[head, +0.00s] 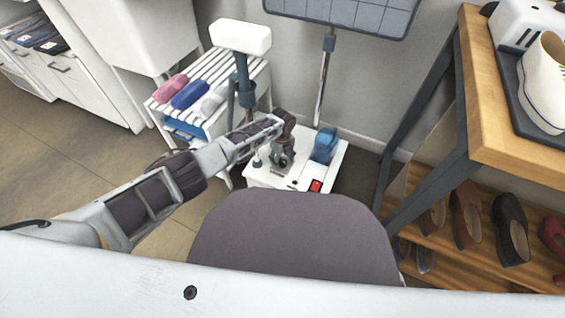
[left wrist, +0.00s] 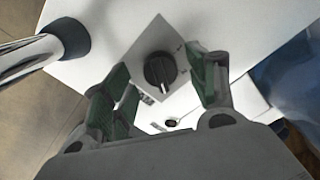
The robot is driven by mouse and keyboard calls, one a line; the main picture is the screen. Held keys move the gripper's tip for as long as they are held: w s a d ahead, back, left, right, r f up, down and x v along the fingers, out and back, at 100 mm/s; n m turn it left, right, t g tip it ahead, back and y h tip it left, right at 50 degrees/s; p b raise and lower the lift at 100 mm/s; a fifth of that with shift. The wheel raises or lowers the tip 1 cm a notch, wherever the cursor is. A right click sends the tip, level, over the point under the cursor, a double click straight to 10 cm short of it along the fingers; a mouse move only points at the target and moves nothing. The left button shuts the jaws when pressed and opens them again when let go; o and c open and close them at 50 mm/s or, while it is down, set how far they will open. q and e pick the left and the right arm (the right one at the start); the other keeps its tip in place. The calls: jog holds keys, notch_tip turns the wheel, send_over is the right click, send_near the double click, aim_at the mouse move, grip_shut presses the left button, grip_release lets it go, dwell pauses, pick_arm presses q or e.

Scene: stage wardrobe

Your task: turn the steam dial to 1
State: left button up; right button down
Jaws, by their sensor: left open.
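The steam dial (left wrist: 160,71) is a round black knob on a pale square plate (left wrist: 146,46) with small marks too small to read. It is on top of a white steamer base (head: 262,175). My left gripper (left wrist: 160,84) is open, with its green-padded fingers on either side of the knob and gaps visible. I cannot tell how high the fingertips are above the plate. In the head view my left gripper (head: 282,160) is over the base and hides the dial. My right gripper is not in view.
A red switch (head: 316,186) and a blue tank (head: 325,146) are on the base. A chrome pole (left wrist: 28,52) stands close by. A slatted rack (head: 225,70) with rolled cloths is to the left; a wooden table (head: 475,120) with shoes below is to the right.

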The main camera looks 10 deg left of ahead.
pick_arm(q)
jog(key=shift+f, duration=0.6)
jog(key=c, duration=1.1)
jog(key=shift+o, duration=0.2)
